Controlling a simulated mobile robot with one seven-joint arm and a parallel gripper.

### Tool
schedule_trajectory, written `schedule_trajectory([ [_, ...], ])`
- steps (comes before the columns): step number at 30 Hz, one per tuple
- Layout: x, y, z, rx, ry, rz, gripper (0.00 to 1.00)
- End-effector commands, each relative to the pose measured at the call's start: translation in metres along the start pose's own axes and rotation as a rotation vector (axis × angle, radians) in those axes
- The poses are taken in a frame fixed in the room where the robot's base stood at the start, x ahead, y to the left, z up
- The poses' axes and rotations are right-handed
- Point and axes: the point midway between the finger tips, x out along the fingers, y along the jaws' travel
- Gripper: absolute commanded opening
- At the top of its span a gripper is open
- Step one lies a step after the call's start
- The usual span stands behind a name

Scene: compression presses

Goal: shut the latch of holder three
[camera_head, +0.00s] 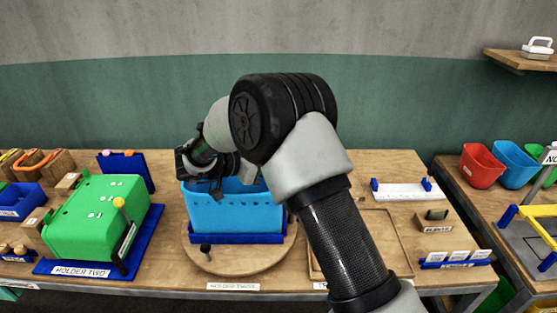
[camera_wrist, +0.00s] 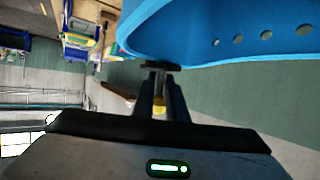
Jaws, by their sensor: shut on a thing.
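Holder three's light blue perforated bin (camera_head: 232,212) sits in a dark blue base (camera_head: 237,239) on a round wooden turntable (camera_head: 230,265), above a label reading holder three (camera_head: 233,287). My gripper (camera_head: 216,190) is at the bin's upper left, partly hidden by my own arm. In the wrist view my gripper (camera_wrist: 160,82) has its fingers close together around a thin piece with a yellow part, which appears to be the latch (camera_wrist: 159,104). The blue bin's rim (camera_wrist: 190,59) is just beyond the fingertips. The latch's exact angle cannot be told.
A wooden tray (camera_head: 383,245) lies right of the turntable. A small dark knob (camera_head: 206,250) stands at the turntable's front. Red (camera_head: 482,166) and blue bins are farther right.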

Motion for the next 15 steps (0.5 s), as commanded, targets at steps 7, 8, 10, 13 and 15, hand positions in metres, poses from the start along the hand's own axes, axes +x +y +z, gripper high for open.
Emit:
schedule_trajectory([
  [7, 0.0032, -0.0006, -0.0144, 0.022, 0.02, 0.014, 0.0],
  [8, 0.0033, -0.0005, -0.0145, 0.022, 0.02, 0.014, 0.0],
  [10, 0.0034, -0.0005, -0.0146, 0.023, 0.02, 0.014, 0.0],
  [13, 0.0036, -0.0004, -0.0147, 0.023, 0.02, 0.015, 0.13],
  [15, 0.0037, -0.0003, -0.0147, 0.022, 0.02, 0.015, 0.25],
])
